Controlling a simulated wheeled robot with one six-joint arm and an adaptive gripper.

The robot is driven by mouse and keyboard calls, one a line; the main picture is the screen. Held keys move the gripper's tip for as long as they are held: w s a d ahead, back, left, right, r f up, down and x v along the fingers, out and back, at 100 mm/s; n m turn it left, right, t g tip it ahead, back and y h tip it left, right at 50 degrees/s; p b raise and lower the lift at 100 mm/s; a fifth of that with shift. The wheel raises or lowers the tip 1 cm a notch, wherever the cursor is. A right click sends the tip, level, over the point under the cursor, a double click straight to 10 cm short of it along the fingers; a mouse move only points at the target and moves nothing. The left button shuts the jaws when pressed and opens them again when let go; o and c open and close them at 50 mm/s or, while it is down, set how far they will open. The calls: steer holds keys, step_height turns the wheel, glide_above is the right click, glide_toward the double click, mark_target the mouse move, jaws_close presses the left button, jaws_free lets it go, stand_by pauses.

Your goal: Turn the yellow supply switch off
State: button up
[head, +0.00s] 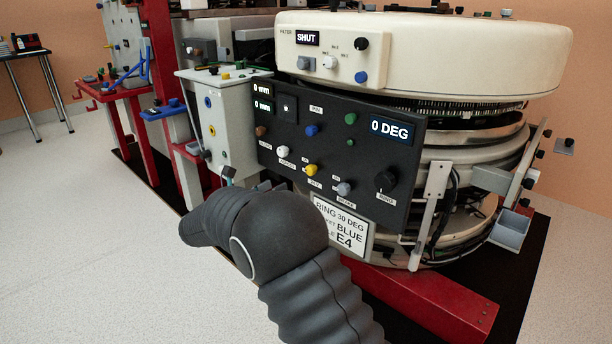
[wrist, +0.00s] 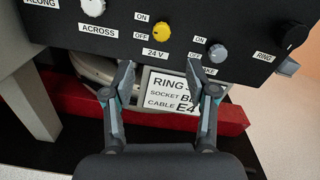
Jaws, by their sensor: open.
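The yellow supply switch (wrist: 163,31) is a round knob on a dark panel, above the 24 V label (wrist: 155,54). ON and OFF labels stand to its left, ON higher and OFF lower. I cannot tell which way the knob points. It also shows in the head view (head: 311,170) in the panel's lower row. My gripper (wrist: 170,84) is open and empty, its fingertips below the switch in the wrist view and apart from it. The white sign shows between the fingers. In the head view my arm hides most of the gripper.
A grey knob (wrist: 217,53) sits right of the switch, a white ACROSS knob (wrist: 93,6) left and a black RING knob (wrist: 292,38) far right. The white sign (head: 342,226) hangs under the panel (head: 347,140). A red beam (head: 425,300) lies below.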

mark_target(308, 170)
steer(key=x, duration=1.3)
steer(key=shift+w+d+f, duration=0.1)
steer(key=shift+d, duration=0.2)
jaws_close()
steer(key=shift+a, duration=0.1)
